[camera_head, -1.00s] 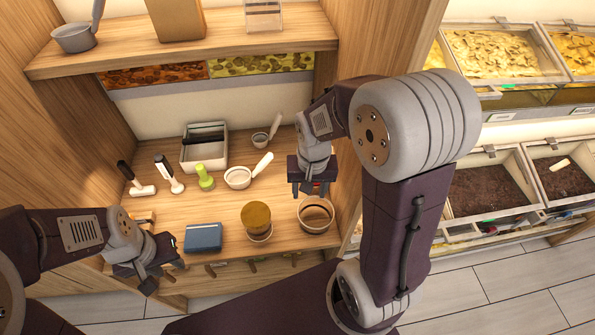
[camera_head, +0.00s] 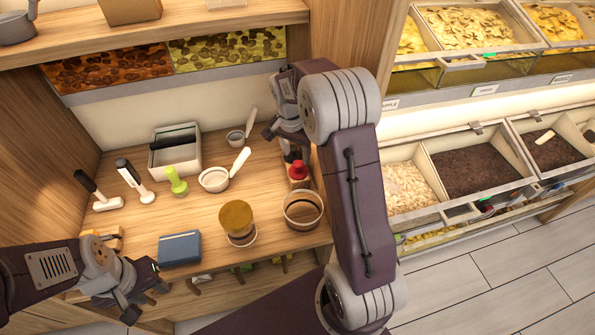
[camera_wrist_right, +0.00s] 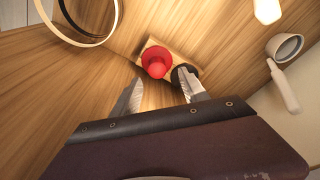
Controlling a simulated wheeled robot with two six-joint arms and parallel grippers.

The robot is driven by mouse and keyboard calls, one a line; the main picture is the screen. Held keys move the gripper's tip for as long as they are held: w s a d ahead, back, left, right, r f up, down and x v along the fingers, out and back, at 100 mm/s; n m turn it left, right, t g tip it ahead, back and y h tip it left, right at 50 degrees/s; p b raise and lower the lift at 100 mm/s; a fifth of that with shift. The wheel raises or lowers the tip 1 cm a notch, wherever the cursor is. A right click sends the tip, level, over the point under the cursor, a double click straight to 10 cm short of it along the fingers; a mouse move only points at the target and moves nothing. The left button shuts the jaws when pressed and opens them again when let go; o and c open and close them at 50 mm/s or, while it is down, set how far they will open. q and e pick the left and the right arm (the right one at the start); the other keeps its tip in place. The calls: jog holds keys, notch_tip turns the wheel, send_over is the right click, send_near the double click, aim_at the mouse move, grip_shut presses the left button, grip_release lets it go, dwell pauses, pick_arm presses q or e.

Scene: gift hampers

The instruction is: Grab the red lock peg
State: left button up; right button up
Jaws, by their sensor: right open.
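The red lock peg (camera_head: 298,170) stands on a small wooden block at the right of the shelf, behind a round wooden-rimmed pot. In the right wrist view the red peg (camera_wrist_right: 156,60) is just beyond my right fingertips (camera_wrist_right: 160,80), roughly between them in the picture. A black peg (camera_wrist_right: 184,74) stands beside it on the same block, partly hidden by one finger. My right gripper (camera_head: 288,122) is open and empty, behind the red peg in the head view. My left gripper (camera_head: 144,296) is open and empty at the front left.
The pot (camera_head: 303,210) and a jar with a brown lid (camera_head: 238,222) stand in front. A white-handled cup (camera_head: 215,180), a green stamp (camera_head: 176,182) and a blue box (camera_head: 180,248) are to the left. The shelf's side panel is close on the right.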

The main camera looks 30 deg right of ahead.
aim_at(298, 163)
jog(key=shift+w+f, duration=0.1)
jog(key=shift+f, duration=0.1)
jog(key=f, duration=0.4)
jog(key=shift+s+d+f, duration=0.25)
jog(key=shift+f, duration=0.05)
jog(key=shift+w+f, duration=0.15)
jog(key=shift+f, duration=0.1)
grip_shut()
